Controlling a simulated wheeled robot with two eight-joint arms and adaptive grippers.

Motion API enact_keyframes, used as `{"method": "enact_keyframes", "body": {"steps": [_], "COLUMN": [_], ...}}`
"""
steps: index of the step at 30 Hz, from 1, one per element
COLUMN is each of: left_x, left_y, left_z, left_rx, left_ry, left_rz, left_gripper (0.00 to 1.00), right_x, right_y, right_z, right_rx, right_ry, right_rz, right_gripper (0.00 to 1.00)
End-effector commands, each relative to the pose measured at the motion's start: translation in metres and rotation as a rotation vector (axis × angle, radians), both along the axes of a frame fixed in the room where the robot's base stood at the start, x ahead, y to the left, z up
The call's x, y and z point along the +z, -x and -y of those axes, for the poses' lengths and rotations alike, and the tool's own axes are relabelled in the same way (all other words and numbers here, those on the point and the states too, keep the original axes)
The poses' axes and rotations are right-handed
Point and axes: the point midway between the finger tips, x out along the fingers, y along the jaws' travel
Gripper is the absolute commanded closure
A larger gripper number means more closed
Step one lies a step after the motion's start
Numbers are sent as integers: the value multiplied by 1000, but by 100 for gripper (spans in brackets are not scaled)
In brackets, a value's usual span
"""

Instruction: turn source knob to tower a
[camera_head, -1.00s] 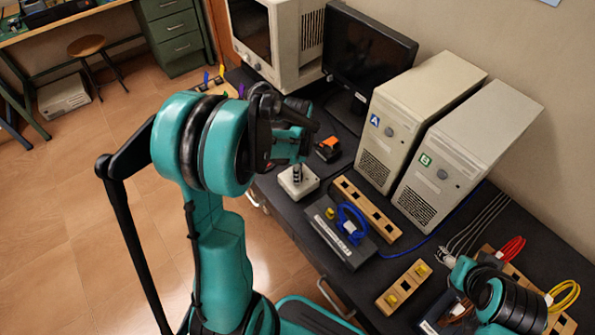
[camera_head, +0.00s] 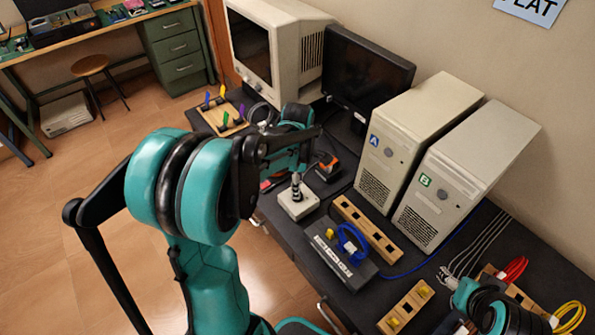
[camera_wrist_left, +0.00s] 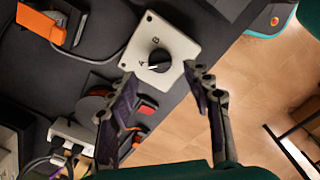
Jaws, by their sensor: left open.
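The source knob (camera_wrist_left: 159,61) is round and black, on a pale square plate (camera_wrist_left: 178,38) marked A and B. A light mark shows on the knob, but I cannot tell for sure which letter it faces. In the head view the pale knob box (camera_head: 298,206) stands near the table's front edge. My left gripper (camera_wrist_left: 155,92) is open and empty, its fingers spread on the near side of the knob, apart from it. In the head view the left arm partly hides this gripper. My right arm shows at the lower right; its fingers are not clear.
Tower A (camera_head: 410,130) and tower B (camera_head: 465,180) stand behind. A dark box with a blue cable (camera_head: 350,238) and a wooden socket strip (camera_head: 367,229) lie right of the knob box. An orange-and-black item (camera_head: 327,167) lies behind it. A red item (camera_wrist_left: 146,109) shows beside the left finger.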

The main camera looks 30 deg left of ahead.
Motion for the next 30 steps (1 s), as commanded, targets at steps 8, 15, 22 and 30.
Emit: {"method": "enact_keyframes", "body": {"steps": [8,15,22,30], "left_x": [56,73,74,74], "left_y": [0,0,0,1], "left_z": [0,0,0,1], "left_rx": [0,0,0,-4], "left_ry": [0,0,0,0], "left_rz": [0,0,0,1], "left_gripper": [50,50,50,50], "right_x": [0,0,0,0], "right_y": [0,0,0,0], "right_z": [0,0,0,0], "right_rx": [0,0,0,0], "right_ry": [0,0,0,0], "right_rz": [0,0,0,0], "right_gripper": [39,39,39,39]}}
